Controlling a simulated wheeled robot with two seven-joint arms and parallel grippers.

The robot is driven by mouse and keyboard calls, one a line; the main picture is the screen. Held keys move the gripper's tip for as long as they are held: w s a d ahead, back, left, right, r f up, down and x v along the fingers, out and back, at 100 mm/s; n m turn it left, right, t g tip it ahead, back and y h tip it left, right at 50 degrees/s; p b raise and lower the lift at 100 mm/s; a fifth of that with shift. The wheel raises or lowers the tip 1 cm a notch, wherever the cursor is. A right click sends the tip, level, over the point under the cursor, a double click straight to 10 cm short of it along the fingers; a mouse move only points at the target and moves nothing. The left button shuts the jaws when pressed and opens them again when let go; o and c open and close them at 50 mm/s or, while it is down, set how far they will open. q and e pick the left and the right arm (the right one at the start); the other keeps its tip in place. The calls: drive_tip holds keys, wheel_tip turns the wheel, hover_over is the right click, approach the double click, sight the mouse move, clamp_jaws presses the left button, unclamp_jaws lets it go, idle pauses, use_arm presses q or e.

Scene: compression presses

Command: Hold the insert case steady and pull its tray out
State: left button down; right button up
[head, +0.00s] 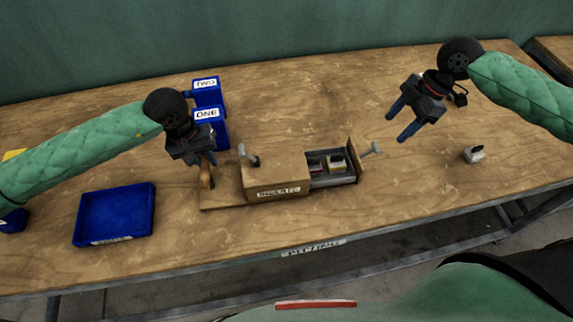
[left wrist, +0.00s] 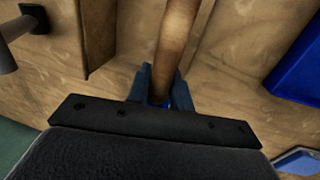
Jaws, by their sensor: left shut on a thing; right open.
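The wooden insert case (head: 276,172) sits on a base board at the middle of the table, with a label on its front. Its tray (head: 331,180) sticks out of the right side, showing small items inside. A wooden end panel (head: 354,160) closes the tray, with a grey T-shaped pull (head: 371,149) on its outer face. My left gripper (head: 207,162) is shut on an upright wooden post (head: 206,181) at the board's left end; the post also shows in the left wrist view (left wrist: 176,40). My right gripper (head: 396,124) is open and empty, above and right of the pull, apart from it.
Blue bins marked ONE (head: 212,127) and TWO (head: 206,92) stand behind the left gripper. A shallow blue tray (head: 115,213) lies at left. A small metal-and-white piece (head: 473,154) lies at right. The table right of the pull is mostly clear.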

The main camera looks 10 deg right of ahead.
use_arm(q)
drive_tip(key=c, duration=1.2)
unclamp_jaws()
drive_tip(key=shift+o, duration=0.2)
